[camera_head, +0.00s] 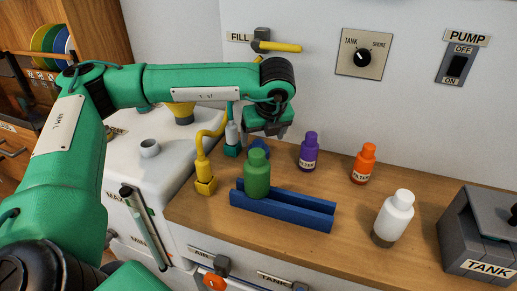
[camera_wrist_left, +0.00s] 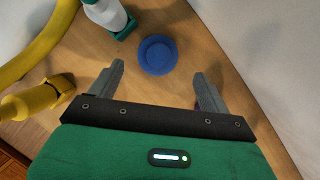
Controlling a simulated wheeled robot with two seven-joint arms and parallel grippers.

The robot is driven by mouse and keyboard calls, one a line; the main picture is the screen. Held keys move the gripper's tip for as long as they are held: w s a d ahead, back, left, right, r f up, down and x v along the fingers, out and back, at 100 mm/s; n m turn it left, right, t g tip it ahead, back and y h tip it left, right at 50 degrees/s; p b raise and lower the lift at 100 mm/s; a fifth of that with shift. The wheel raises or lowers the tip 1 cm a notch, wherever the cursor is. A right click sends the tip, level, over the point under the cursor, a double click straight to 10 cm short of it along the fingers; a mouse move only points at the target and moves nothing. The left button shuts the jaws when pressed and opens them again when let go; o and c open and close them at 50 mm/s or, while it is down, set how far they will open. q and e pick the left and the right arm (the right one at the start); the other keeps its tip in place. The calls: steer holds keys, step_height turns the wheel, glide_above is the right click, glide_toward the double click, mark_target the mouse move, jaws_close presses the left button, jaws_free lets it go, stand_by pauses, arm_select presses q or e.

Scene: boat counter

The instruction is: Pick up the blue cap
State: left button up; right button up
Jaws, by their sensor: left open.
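The blue cap (camera_wrist_left: 157,55) lies on the wooden counter, round with a wider rim, in the left wrist view. In the head view the blue cap (camera_head: 263,146) shows only in part, behind the green bottle (camera_head: 257,174). My left gripper (camera_head: 267,133) is open and empty above the cap. In the left wrist view its two fingers (camera_wrist_left: 158,74) point toward the cap, one on either side of its near edge, and I see no contact. My right gripper is not in view.
The green bottle stands in a blue rail (camera_head: 290,211). A yellow pipe fitting (camera_head: 204,172) and a white-and-teal fitting (camera_head: 232,140) stand left of the cap. Purple (camera_head: 309,150), orange (camera_head: 363,163) and white (camera_head: 393,217) bottles stand to the right. The wall is close behind.

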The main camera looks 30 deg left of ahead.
mark_target(259, 142)
arm_select(q)
steer(key=shift+a+x, duration=0.2)
steer(key=shift+x, duration=1.15)
steer(key=shift+a+x, duration=0.15)
steer(key=shift+x, duration=1.2)
steer(key=shift+r, duration=0.1)
steer(key=shift+c, duration=0.2)
steer(key=c, duration=1)
